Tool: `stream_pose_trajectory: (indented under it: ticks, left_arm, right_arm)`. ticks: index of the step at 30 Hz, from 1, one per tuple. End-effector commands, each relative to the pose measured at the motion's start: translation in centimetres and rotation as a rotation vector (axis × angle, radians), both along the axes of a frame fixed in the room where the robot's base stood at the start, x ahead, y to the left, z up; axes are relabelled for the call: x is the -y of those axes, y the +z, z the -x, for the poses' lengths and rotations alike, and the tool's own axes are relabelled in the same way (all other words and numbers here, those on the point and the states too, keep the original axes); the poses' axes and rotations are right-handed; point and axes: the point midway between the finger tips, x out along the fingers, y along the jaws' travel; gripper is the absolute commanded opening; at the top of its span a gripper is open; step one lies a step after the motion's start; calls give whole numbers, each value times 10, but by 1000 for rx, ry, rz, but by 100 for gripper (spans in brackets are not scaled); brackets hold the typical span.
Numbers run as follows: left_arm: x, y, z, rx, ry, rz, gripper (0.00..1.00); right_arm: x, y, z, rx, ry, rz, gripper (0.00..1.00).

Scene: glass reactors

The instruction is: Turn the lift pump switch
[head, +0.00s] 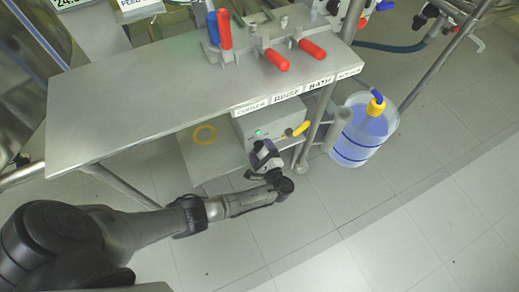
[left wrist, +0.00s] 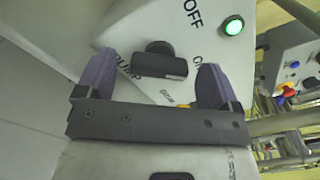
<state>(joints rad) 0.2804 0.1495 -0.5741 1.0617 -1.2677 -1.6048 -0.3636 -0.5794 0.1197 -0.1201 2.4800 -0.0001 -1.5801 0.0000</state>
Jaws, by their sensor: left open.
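The lift pump switch (left wrist: 160,64) is a black knob with a bar handle on a pale grey panel, seen in the left wrist view. Its bar lies across the picture, with a pale mark at its right end. Lettering around it includes "OFF" above. My left gripper (left wrist: 155,72) is open, with one purple finger on each side of the knob and a gap to both. In the head view my left gripper (head: 264,158) is at the front of the grey control box (head: 270,117) under the bench. The knob cannot be made out there. My right gripper is not in view.
A green lamp (left wrist: 233,26) glows on the panel. The steel bench top (head: 130,105) overhangs the box, with red-handled valves (head: 276,60) above. A yellow-handled valve (head: 300,129) and a bench leg stand right of the box, then a clear tank (head: 362,130). The floor in front is clear.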

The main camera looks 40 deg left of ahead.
Motion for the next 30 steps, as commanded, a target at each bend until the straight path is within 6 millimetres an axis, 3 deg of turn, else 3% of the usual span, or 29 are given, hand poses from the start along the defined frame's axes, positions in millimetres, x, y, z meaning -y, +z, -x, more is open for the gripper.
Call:
stream_pose_trajectory:
  ticks: [6, 17, 30]
  left_arm:
    - [-13, 0, -6, 0, -1, -1, 87]
    - [-14, 1, -6, 0, -1, -1, 86]
    - [-14, 0, -6, 0, -1, -1, 44]
  right_arm:
    - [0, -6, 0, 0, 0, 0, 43]
    - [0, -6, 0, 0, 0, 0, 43]
    - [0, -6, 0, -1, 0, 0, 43]
